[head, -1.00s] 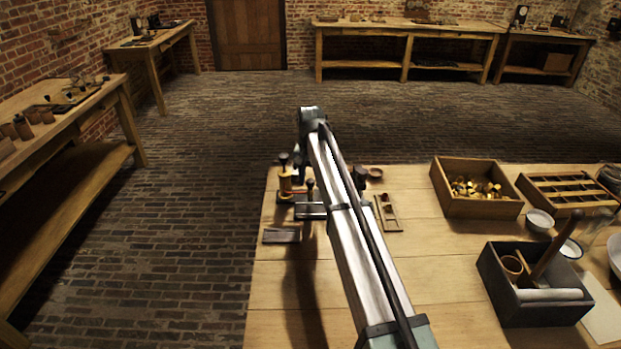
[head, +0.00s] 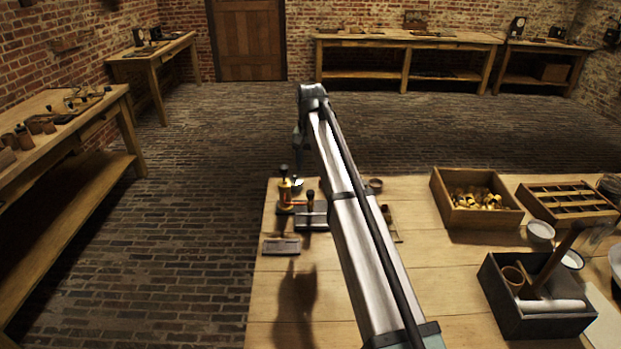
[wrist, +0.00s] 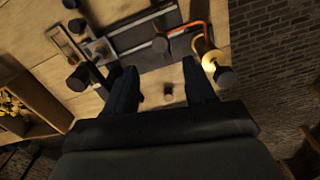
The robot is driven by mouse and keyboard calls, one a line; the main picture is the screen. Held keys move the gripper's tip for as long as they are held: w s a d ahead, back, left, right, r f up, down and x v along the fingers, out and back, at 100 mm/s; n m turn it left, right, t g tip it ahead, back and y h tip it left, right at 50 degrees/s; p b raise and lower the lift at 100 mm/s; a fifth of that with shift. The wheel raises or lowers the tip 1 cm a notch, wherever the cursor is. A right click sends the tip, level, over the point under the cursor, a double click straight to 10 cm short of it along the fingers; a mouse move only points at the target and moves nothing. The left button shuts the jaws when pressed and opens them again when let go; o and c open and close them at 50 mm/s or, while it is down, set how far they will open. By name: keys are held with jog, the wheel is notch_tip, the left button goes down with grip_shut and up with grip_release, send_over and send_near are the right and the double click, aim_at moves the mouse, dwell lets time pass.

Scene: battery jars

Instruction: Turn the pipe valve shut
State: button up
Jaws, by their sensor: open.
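A brass fitting (head: 285,193) with a black knob on top stands near the left edge of the table. An orange-red pipe (head: 298,203) joins it to a dark block with a second black knob (head: 310,197). I cannot tell which knob is the pipe valve.
A wooden box of brass pieces (head: 437,187), a divided tray (head: 524,197) and a dark toolbox (head: 497,291) stand on the right. A small plate (head: 281,247) lies before the fitting. The table's left edge is close. The front left tabletop is clear.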

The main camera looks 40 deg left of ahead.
notch_tip(320, 180, up, 4)
jog(key=shift+r, duration=0.25)
dwell(0.5)
